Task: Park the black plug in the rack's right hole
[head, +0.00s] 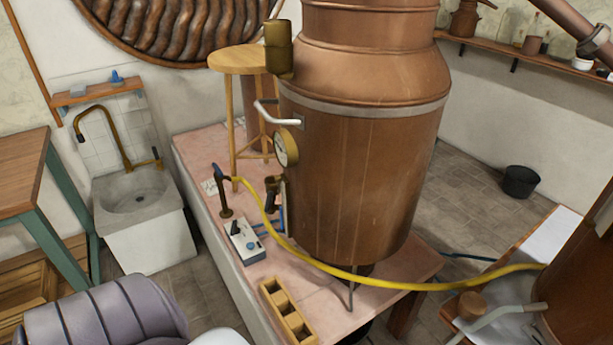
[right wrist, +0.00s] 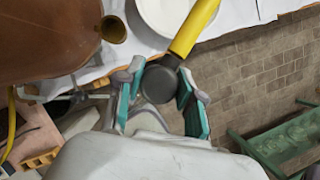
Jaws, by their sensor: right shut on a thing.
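In the right wrist view my right gripper (right wrist: 162,88) has its teal fingers closed on a dark round piece, which I take to be the black plug (right wrist: 158,87). A yellow length of hose or handle runs up and away just beyond it. The wooden rack (head: 287,312), with a row of square holes, lies at the near edge of the pink tabletop in the head view. A bit of what looks like it shows at lower left in the wrist view (right wrist: 40,160), well apart from the gripper. My left gripper is not in view, and my right gripper cannot be made out in the head view.
A large copper still (head: 360,180) stands behind the rack. A yellow hose (head: 370,280) crosses the tabletop from a tap to the right. A small switch box (head: 245,242) sits left of it. Another copper vessel (head: 580,290) stands at far right. Bare tabletop lies around the rack.

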